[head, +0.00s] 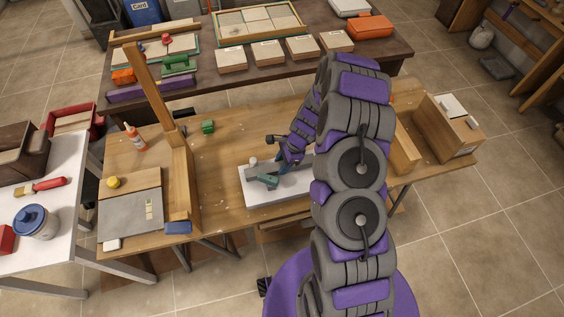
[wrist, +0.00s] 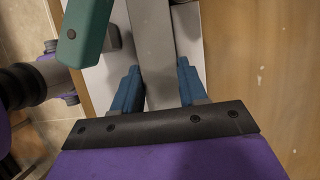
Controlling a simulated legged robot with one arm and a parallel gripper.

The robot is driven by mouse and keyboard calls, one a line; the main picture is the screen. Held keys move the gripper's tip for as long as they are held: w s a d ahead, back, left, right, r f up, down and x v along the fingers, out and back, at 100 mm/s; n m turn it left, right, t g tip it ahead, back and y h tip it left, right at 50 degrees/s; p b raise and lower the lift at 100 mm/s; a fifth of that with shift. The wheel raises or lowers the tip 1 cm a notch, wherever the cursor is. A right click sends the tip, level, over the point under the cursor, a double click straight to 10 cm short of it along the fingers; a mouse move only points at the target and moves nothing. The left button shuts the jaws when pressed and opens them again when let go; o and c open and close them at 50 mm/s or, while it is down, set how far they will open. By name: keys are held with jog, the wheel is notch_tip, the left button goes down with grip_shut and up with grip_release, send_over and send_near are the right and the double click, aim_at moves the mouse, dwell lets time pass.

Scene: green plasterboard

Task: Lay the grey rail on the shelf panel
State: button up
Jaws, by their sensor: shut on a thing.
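A white panel (head: 258,197), which looks like the shelf panel, lies flat on the wooden workbench, partly hidden behind my arm. It also shows in the wrist view (wrist: 188,35) beneath my gripper. My gripper (head: 285,164) is over this panel, and its blue fingers (wrist: 158,85) are shut on a grey bar, the grey rail (wrist: 153,45). The rail runs away from the gripper along the panel. I cannot tell whether it touches the panel. In the head view the rail is largely hidden.
A tall wooden upright (head: 150,90) and board stand left of the panel. A small green block (head: 208,126) and glue bottle (head: 135,137) are on the workbench (head: 240,150). A wooden box (head: 440,125) stands at its right end. The bench behind the panel is mostly clear.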

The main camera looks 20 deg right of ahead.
jog(key=shift+f, duration=0.1)
jog(key=o, duration=1.3)
jog(key=shift+c, duration=0.2)
jog(key=p+v, duration=0.2)
jog(key=v, duration=1.5)
jog(key=shift+p, duration=0.3)
jog(key=shift+w+d, duration=0.1)
